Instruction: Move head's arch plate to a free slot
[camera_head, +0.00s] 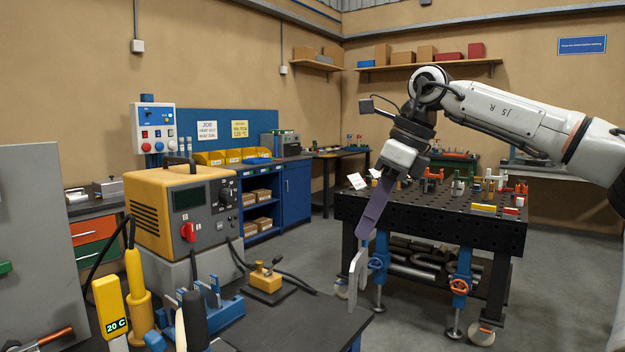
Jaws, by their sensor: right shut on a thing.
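My right gripper (390,176) reaches in from the right and points down, shut on a long flat purple plate (374,210). The plate hangs tilted, its lower end toward the lower left, in front of the perforated black table's left edge. An upright pale grey bracket (356,275) shows just below the plate's lower end. I cannot tell whether they touch. No arch shape is clear on the plate, and the free slot cannot be made out. My left gripper is not in view.
The perforated black table (455,228) carries several clamps and small coloured parts. Open floor lies between the near bench and the back cabinets.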

